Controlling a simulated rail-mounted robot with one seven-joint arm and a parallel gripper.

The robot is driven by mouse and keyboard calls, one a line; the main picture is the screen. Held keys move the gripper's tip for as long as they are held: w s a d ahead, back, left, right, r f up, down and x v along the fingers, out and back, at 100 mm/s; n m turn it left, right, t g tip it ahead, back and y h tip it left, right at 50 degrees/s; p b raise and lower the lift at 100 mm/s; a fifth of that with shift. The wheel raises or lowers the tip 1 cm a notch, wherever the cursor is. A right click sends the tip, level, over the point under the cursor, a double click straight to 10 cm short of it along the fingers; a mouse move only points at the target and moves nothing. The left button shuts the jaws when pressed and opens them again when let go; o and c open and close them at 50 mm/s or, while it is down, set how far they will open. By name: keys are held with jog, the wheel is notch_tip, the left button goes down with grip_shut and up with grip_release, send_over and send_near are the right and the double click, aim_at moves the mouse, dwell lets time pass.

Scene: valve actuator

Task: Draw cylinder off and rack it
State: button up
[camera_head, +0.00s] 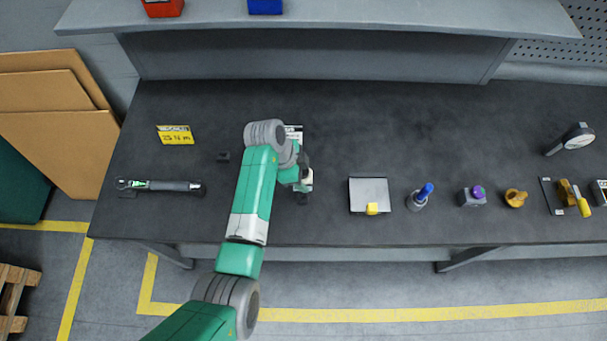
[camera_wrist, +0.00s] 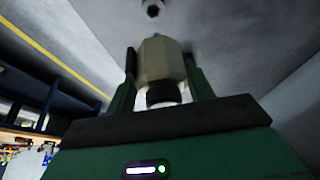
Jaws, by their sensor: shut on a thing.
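My gripper (camera_head: 303,182) is over the bench, left of the grey plate, and partly hidden by my arm in the head view. In the wrist view my gripper (camera_wrist: 160,72) is shut on a pale, faceted cylinder (camera_wrist: 161,62), with one green finger on each side. A dark end of the cylinder faces the camera. A small dark round piece (camera_wrist: 152,7) shows beyond the cylinder at the top edge of the wrist view. A dark block (camera_head: 302,199) shows just below my gripper in the head view. I cannot tell whether the cylinder touches it.
A long grey-black tool (camera_head: 165,186) lies at the left. A yellow sign (camera_head: 175,135) and a white sign (camera_head: 294,133) stand behind. To the right are a grey plate (camera_head: 369,190), a blue-topped piece (camera_head: 422,195), a purple-topped block (camera_head: 473,196), an orange piece (camera_head: 516,198) and a gauge (camera_head: 577,137).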

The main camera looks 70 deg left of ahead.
notch_tip(320, 180, down, 6)
jog(key=b, duration=0.4)
jog(key=shift+r, duration=0.1)
jog(key=shift+f+b, duration=1.35)
jog(key=shift+f, duration=0.3)
dwell(1.6)
jog(key=o, duration=1.3)
jog(key=shift+c, duration=0.2)
jog(key=v, duration=0.8)
jog(key=shift+w, duration=0.1)
